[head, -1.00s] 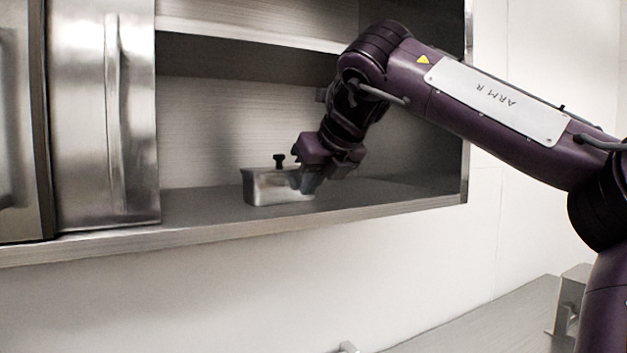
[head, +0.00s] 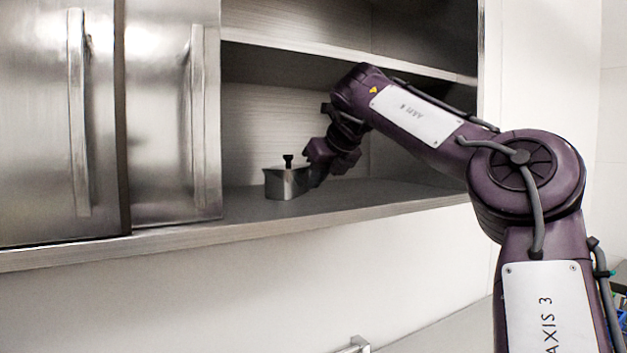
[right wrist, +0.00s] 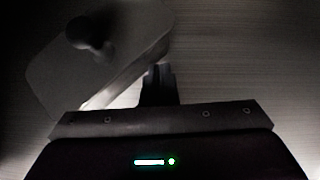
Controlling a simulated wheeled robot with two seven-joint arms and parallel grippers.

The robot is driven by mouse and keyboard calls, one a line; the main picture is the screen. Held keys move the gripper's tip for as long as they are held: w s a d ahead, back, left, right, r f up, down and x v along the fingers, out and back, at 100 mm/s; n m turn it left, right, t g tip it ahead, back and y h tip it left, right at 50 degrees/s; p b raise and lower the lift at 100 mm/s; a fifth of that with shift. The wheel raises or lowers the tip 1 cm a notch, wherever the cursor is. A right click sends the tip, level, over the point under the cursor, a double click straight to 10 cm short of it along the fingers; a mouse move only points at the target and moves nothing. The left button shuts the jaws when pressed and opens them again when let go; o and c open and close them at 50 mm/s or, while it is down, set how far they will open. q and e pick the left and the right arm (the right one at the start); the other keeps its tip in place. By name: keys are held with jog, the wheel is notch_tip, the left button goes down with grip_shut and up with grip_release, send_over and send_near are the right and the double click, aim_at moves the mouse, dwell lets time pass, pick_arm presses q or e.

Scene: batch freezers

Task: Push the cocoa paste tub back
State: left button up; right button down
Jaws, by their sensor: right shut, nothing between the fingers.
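The cocoa paste tub (head: 285,184) is a small metal tub with a black knob on its lid. It stands upright on the cabinet's bottom shelf, inside the open part. My right gripper (head: 314,180) is shut and empty at the tub's right side, very close to it; I cannot tell whether they touch. In the right wrist view the tub's lid and knob (right wrist: 92,40) show at the upper left, with the shut fingers (right wrist: 158,84) beside the tub's edge. My left gripper is not in view.
The wall cabinet's bottom shelf (head: 400,197) is bare to the right of the tub. Closed metal doors (head: 170,110) cover the left part. An upper shelf (head: 290,39) runs above my arm. A counter (head: 450,330) lies below.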

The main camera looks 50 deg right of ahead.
jog(key=shift+d, duration=0.4)
jog(key=shift+s+r, duration=0.15)
jog(key=shift+a, duration=0.1)
jog(key=shift+w+a, duration=0.2)
jog(key=shift+a, duration=0.05)
jog(key=shift+r, duration=0.1)
jog(key=shift+s+r, duration=0.15)
jog(key=shift+r, duration=0.1)
jog(key=v, duration=0.5)
jog(key=shift+s+r, duration=0.1)
jog(key=shift+s, duration=0.05)
jog(key=shift+s+a+r, duration=0.15)
jog(key=shift+s+r, duration=0.2)
jog(key=shift+r, duration=0.15)
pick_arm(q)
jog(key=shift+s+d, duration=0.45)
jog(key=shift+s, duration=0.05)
pick_arm(e)
jog(key=shift+s, duration=0.15)
